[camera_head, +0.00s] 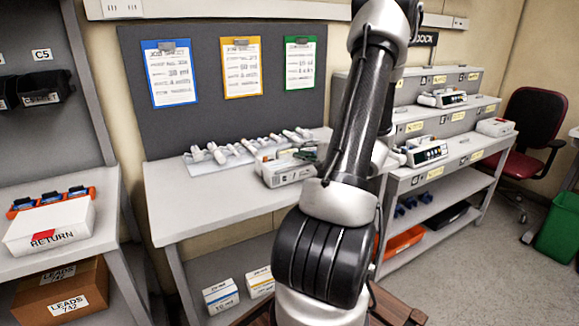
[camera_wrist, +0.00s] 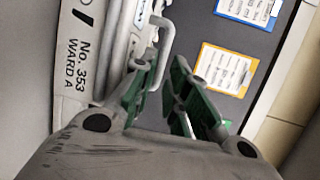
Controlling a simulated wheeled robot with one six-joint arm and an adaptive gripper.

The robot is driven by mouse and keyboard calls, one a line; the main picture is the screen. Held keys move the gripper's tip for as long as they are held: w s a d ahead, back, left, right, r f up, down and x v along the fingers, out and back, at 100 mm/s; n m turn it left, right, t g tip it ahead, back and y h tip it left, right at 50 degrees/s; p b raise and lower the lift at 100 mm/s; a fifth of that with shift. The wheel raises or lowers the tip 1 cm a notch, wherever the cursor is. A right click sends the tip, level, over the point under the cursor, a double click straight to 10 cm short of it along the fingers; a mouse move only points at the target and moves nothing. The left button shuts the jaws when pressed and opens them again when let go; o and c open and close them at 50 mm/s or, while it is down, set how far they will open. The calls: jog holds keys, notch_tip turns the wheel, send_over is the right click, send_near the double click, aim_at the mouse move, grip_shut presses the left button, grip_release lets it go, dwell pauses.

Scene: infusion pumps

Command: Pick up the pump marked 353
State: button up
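The pump marked 353 (camera_wrist: 75,60) fills the left of the wrist view, with "No. 353 WARD A" printed on its pale side. Its grey bent handle (camera_wrist: 166,28) reaches toward my fingers. My gripper (camera_wrist: 166,64) has green-padded fingers with a gap between them, and part of the handle appears to lie in that gap. I cannot tell whether either pad touches it. In the head view a pale pump (camera_head: 287,172) rests at the right end of the middle table, and my gripper (camera_head: 308,153) is close at its upper right. Its label is unreadable there.
White syringe-like items (camera_head: 245,148) lie left of the pump. Clipboards (camera_head: 241,68) hang on the grey board behind. More pumps stand on the right shelves, one (camera_head: 427,152) lower and one (camera_head: 442,98) higher. A "RETURN" box (camera_head: 50,230) is at left.

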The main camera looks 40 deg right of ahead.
jog(key=x, duration=0.5)
jog(key=shift+w, duration=0.35)
grip_shut()
jog(key=shift+r, duration=0.1)
